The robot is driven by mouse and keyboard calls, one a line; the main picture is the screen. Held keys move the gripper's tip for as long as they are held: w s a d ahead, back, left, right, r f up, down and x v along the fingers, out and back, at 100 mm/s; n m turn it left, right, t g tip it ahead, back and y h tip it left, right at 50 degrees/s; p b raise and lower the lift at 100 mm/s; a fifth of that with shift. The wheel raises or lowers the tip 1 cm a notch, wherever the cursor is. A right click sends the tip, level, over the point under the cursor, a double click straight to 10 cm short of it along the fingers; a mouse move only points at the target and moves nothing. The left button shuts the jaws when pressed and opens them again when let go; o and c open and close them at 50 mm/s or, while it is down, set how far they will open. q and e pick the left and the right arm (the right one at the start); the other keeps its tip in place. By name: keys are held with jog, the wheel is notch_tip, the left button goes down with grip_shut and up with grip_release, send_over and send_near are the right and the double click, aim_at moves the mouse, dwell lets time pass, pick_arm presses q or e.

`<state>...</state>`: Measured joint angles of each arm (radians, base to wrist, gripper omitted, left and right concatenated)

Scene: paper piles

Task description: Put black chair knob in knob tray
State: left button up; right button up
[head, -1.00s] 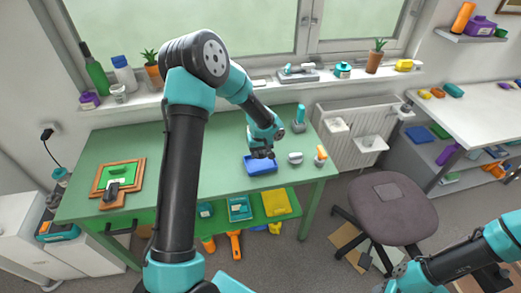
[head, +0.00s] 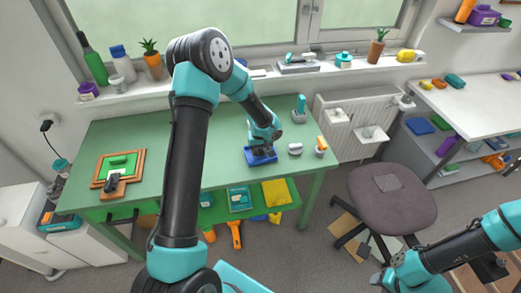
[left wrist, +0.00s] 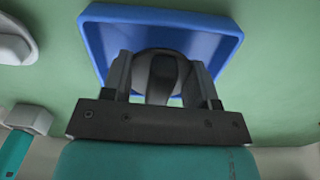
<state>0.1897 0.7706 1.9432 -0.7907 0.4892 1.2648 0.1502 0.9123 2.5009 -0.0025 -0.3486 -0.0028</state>
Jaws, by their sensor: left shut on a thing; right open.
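The knob tray is a shallow blue tray (head: 264,161) on the green table, near its front right edge. In the left wrist view its blue rim (left wrist: 165,14) surrounds the fingertips. My left gripper (head: 261,152) points down into the tray. Its jaws (left wrist: 160,82) are shut on a dark, rounded knob (left wrist: 165,70), which appears inside the tray outline; I cannot tell whether it touches the tray floor. In the head view the gripper hides the knob. My right gripper (head: 385,279) is open, low at the right over the floor, away from the table.
A grey-white rounded object (head: 295,149), an orange-topped object (head: 321,146) and a teal-handled tool (head: 300,108) stand right of the tray. A wooden frame with a green pad (head: 118,165) lies at the table's left. The table's middle is clear. An office chair (head: 391,196) stands at right.

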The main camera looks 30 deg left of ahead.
pick_arm(q)
jog(key=shift+f, duration=0.6)
jog(key=o, duration=1)
jog(key=shift+o, duration=0.2)
notch_tip(320, 180, up, 18)
jog(key=shift+f, duration=0.25)
